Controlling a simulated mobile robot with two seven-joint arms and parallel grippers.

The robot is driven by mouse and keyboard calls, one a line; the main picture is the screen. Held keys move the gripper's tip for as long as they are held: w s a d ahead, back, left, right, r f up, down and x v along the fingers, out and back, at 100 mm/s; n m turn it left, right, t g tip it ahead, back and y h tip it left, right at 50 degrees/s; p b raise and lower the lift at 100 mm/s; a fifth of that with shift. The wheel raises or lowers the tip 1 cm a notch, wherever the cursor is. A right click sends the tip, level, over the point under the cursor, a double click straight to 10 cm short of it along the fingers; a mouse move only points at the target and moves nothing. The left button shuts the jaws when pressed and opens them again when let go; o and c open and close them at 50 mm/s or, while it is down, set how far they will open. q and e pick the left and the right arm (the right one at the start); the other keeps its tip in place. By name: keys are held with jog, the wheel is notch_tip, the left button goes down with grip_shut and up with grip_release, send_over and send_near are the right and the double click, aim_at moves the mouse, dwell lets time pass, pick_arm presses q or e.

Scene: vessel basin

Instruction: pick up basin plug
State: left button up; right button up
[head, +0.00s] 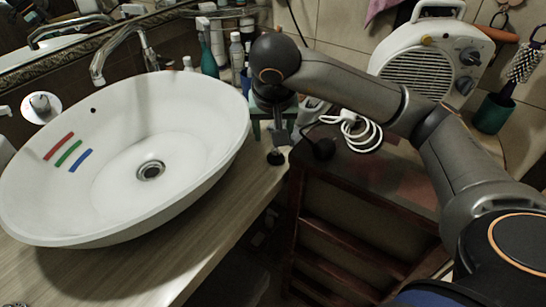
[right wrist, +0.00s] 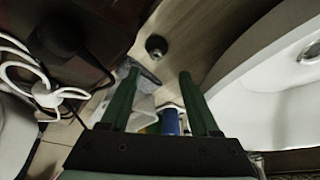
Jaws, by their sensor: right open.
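The basin plug (head: 276,158) is a small dark round piece on the wooden counter, near its right edge and beside the white basin (head: 180,115). In the right wrist view the plug (right wrist: 156,45) lies beyond my fingertips, roughly in line with the gap between them. My right gripper (head: 278,128) points down over the counter just above the plug. Its two green fingers (right wrist: 158,74) are apart, with nothing held between them. The basin's drain (head: 151,170) is uncovered. My left gripper is not in view.
Bottles (head: 209,50) stand behind the basin, close to my right wrist. A white heater (head: 425,60) and a coiled white cable (head: 360,132) are to the right, by a dark wooden shelf unit (head: 340,220). The tap (head: 125,45) overhangs the basin.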

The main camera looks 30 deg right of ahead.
aim_at(276, 150)
jog(key=x, duration=0.2)
jog(key=shift+d+f, duration=0.1)
jog(key=shift+f, duration=0.2)
jog(key=x, duration=0.4)
jog(key=shift+s+d+f, duration=0.2)
jog(key=shift+s+d, duration=0.05)
jog(key=shift+w+f, duration=0.2)
jog(key=shift+f, duration=0.15)
grip_shut()
